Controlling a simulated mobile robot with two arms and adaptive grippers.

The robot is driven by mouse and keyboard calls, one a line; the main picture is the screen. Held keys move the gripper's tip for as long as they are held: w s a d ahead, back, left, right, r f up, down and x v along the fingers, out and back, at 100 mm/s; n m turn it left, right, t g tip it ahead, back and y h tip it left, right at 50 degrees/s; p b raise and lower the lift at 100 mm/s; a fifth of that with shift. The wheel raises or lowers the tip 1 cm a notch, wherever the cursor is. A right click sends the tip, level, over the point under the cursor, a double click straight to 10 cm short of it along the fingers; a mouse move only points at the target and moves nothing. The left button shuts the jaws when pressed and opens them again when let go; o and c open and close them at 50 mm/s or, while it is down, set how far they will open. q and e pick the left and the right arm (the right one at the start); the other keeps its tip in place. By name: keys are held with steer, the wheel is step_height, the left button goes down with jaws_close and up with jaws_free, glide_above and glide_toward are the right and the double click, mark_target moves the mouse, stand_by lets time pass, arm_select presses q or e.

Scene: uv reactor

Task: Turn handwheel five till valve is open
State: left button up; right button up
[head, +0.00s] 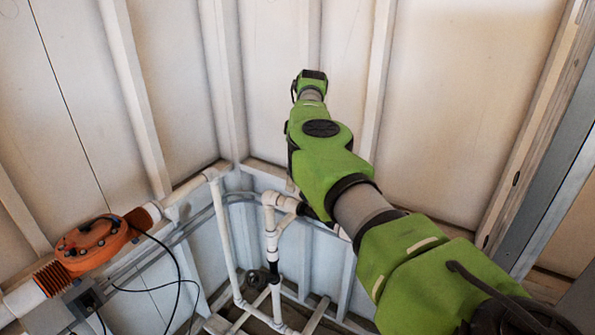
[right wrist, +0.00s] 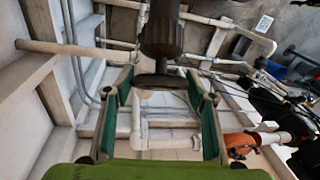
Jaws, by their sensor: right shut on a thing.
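In the right wrist view, a dark handwheel (right wrist: 158,81) sits edge-on below a thick dark valve body (right wrist: 161,35). My right gripper (right wrist: 159,80) has its two green-padded fingers on opposite sides of the handwheel, shut on its rim. No number or open mark can be read on it. In the head view my green right arm reaches up from the lower right toward the corner, and its gripper cannot be made out there. A white pipe with a tee (head: 270,200) runs beside the arm. My left gripper is in neither view.
An orange ribbed unit (head: 95,243) is set in the pipe at the left, with loose black cables below it. A small dark valve (head: 272,272) is on the lower vertical pipe. White ribbed walls (head: 470,110) close in the corner behind the arm.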

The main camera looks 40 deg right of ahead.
stand_by(0.3)
steer(key=o, duration=1.1)
